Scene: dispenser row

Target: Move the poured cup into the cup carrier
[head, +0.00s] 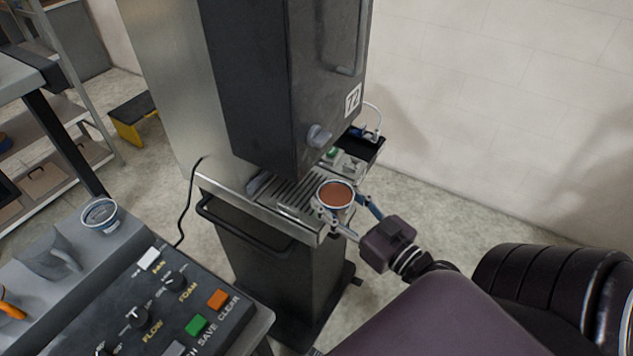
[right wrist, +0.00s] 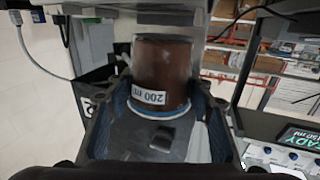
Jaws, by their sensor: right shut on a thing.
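The poured cup (head: 335,194) is full of brown liquid and upright at the front right corner of the dispenser's slatted drip tray (head: 290,205). My right gripper (head: 342,208) is shut on the cup, one finger on each side. In the right wrist view the cup (right wrist: 162,65) shows brown with a "200 ml" label, between the fingers of my right gripper (right wrist: 162,105). I cannot tell whether its base touches the tray. I cannot make out a cup carrier in either view. My left gripper is not in view.
The tall dark dispenser (head: 275,90) marked 72 stands over the tray. A control panel (head: 165,310) with knobs and buttons is at the front left, with another cup (head: 100,214) behind it. A small black shelf (head: 368,148) with a cable sits behind the tray. Floor at right is clear.

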